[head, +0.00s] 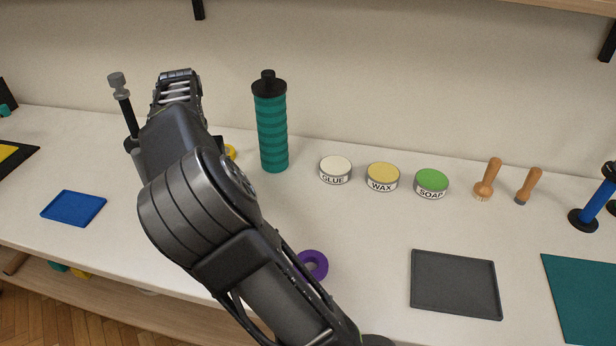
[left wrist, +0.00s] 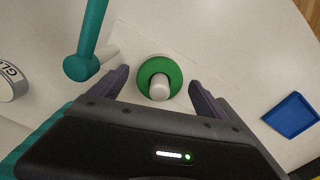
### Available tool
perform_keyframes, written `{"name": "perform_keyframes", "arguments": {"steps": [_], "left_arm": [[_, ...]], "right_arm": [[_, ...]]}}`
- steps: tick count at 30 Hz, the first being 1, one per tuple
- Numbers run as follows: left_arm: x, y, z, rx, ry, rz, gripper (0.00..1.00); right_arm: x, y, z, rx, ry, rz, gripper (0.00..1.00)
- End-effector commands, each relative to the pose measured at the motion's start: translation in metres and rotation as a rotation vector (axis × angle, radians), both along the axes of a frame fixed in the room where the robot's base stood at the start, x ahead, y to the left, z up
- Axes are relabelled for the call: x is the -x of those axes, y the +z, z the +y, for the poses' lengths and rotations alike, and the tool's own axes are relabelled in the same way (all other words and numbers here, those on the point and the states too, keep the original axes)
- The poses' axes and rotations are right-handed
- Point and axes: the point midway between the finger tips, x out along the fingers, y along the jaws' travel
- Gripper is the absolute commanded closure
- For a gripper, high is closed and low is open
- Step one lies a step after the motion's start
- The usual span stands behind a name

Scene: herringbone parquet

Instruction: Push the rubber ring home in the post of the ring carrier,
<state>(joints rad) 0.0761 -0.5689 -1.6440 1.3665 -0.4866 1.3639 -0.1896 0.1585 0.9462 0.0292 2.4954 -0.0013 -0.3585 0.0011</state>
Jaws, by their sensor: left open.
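In the left wrist view a green ring (left wrist: 172,72) sits around a pale post (left wrist: 159,88), whose rounded end shows through it. I cannot tell how far down the ring is. My left gripper (left wrist: 158,85) is open, with one finger on each side of the ring and a visible gap to both. In the head view my left arm covers this spot, so the ring and post are hidden there. A teal rod with a rounded end (left wrist: 84,62) stands beside the ring, with a pale peg next to it. My right gripper is in neither view.
A purple ring (head: 313,264) lies by my arm. A teal bottle (head: 271,132) and tins of glue (head: 335,172), wax (head: 383,178) and soap (head: 432,184) stand at the back. A blue tray (head: 74,207) is left; a dark tray (head: 455,285) and teal mat (head: 585,300) are right.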

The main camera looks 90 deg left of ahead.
Motion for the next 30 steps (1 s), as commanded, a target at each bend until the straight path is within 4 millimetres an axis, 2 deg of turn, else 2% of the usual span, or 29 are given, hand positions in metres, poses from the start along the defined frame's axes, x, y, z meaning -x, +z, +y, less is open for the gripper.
{"name": "perform_keyframes", "arguments": {"steps": [8, 14, 18, 21, 25, 30], "left_arm": [[0.000, 0.003, 0.000, -0.001, 0.000, 0.001, 0.14], [0.000, 0.028, 0.001, -0.002, 0.001, 0.002, 0.14], [0.000, 0.057, 0.000, 0.000, 0.000, 0.003, 0.14], [0.000, 0.070, 0.000, 0.000, 0.000, 0.002, 0.14], [0.000, 0.078, 0.000, 0.000, 0.001, 0.001, 0.14], [0.000, 0.078, 0.000, 0.000, 0.000, 0.000, 0.14]], "right_arm": [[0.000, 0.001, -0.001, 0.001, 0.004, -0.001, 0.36], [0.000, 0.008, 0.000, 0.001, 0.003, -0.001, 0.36], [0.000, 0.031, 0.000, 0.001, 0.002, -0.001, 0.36], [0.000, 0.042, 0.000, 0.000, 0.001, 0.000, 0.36], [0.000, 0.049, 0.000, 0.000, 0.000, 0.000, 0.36], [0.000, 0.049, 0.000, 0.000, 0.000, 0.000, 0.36]]}}
